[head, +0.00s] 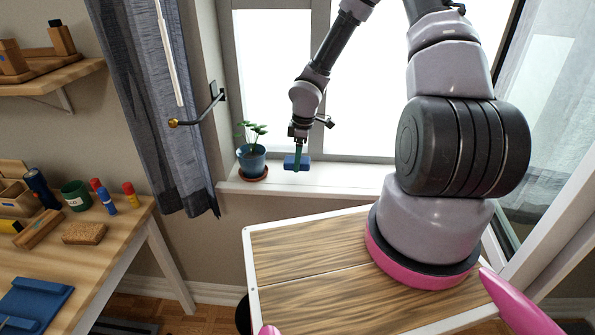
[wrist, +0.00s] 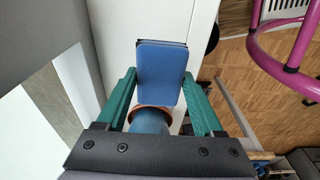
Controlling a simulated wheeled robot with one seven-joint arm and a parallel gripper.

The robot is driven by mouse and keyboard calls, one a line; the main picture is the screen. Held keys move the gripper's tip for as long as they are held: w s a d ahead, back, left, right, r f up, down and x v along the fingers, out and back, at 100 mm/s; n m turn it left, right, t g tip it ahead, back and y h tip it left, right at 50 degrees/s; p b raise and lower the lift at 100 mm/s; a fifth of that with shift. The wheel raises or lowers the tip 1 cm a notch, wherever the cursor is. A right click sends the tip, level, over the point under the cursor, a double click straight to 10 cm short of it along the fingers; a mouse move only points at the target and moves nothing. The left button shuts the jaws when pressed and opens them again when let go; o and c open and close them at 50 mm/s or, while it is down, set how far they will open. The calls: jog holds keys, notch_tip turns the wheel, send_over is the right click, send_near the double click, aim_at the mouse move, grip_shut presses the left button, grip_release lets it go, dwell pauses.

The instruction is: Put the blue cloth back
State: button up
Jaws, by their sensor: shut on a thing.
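The blue cloth (head: 289,163) is a small folded block at my gripper (head: 298,152), above the white windowsill. In the wrist view the cloth (wrist: 161,72) is a flat blue rectangle with a dark far edge, between the green fingers of my gripper (wrist: 160,75). The gripper is shut on it. The cloth is just right of the potted plant in the head view. Whether it touches the sill is hard to tell.
The plant's blue pot (head: 251,159) stands close by on the windowsill (head: 345,176). A wall hook (head: 203,112) and grey curtain (head: 160,110) are at left. The wooden desk (head: 115,235) holds a blue tray-like item (head: 35,300), a cork block (head: 84,233), a green cup (head: 75,196) and several markers.

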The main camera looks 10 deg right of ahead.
jog(key=shift+f, duration=2.2)
jog(key=o, duration=1.3)
